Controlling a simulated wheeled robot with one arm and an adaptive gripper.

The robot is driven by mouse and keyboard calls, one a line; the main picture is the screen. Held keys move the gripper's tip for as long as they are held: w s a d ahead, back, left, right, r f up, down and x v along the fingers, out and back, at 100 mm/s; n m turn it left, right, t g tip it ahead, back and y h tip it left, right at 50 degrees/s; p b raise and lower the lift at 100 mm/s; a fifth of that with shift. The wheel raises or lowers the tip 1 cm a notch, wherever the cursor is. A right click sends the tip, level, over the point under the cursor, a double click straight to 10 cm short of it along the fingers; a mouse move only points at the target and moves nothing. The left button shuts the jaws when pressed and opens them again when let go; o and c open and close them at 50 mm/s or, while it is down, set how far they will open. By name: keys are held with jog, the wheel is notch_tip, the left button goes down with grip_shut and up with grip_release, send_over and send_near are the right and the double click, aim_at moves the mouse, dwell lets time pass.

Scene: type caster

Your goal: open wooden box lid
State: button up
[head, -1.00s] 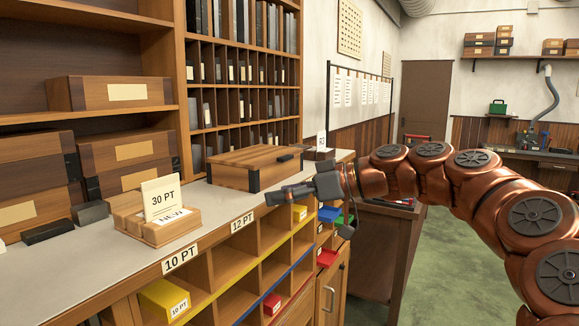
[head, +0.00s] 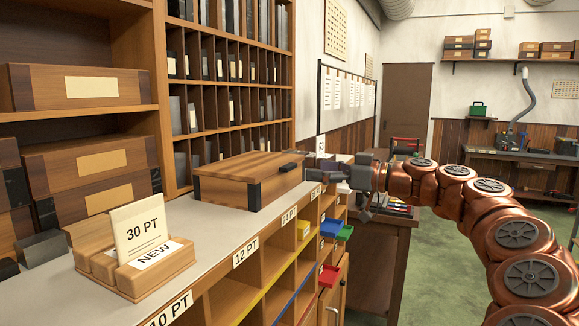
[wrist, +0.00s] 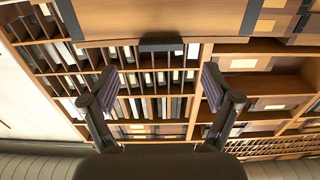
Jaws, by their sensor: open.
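The wooden box (head: 225,189) stands on the counter with its lid down, and black metal covers its near corner. A dark tab (head: 291,167) sits at the lid's right edge. My gripper (head: 312,162) is just right of the box, about level with the lid; its fingers are small and partly unclear there. In the wrist view my gripper (wrist: 160,88) has its two fingers wide apart with nothing between them. The box (wrist: 125,22) fills the top of that view, and the dark tab (wrist: 160,44) lies beyond the fingertips, roughly centred between them.
A card holder (head: 160,268) marked 30 PT stands on the counter (head: 200,232) at the left. Small coloured drawers (head: 330,228) stick out below the counter. A tall shelf (head: 158,100) of slots and boxes rises behind. Open floor lies to the right.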

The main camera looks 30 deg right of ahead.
aim_at(293, 167)
jog(key=p+x, duration=0.1)
jog(key=x, duration=0.5)
jog(key=shift+w+a, duration=0.15)
jog(key=shift+a, duration=0.05)
jog(key=c, duration=1.7)
grip_shut()
